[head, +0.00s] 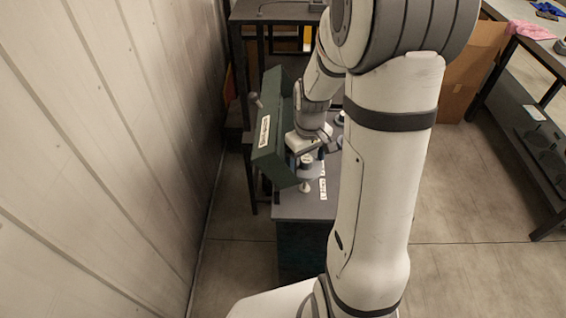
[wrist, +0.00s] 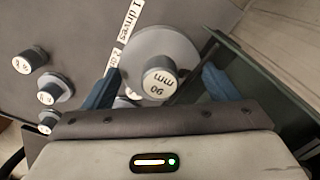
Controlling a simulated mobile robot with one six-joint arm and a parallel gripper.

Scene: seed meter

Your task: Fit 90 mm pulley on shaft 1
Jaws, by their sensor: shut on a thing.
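The 90 mm pulley is a grey disc with a white-capped hub marked "90 mm" (wrist: 158,80) in the wrist view. My gripper (wrist: 162,76) has its blue fingers on either side of this pulley and is shut on it. In the head view my gripper (head: 306,156) is beside the green housing (head: 272,150), above the grey bench top. A pale disc shows just below it there. I cannot make out shaft 1, nor whether the pulley touches a shaft.
Several smaller pulleys with white caps (wrist: 52,90) stand at the left of the wrist view. A white label strip reading "1 drives" (wrist: 130,20) lies on the grey bench top (head: 300,208). A panelled wall (head: 110,150) is close on the left; open floor (head: 470,200) lies right.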

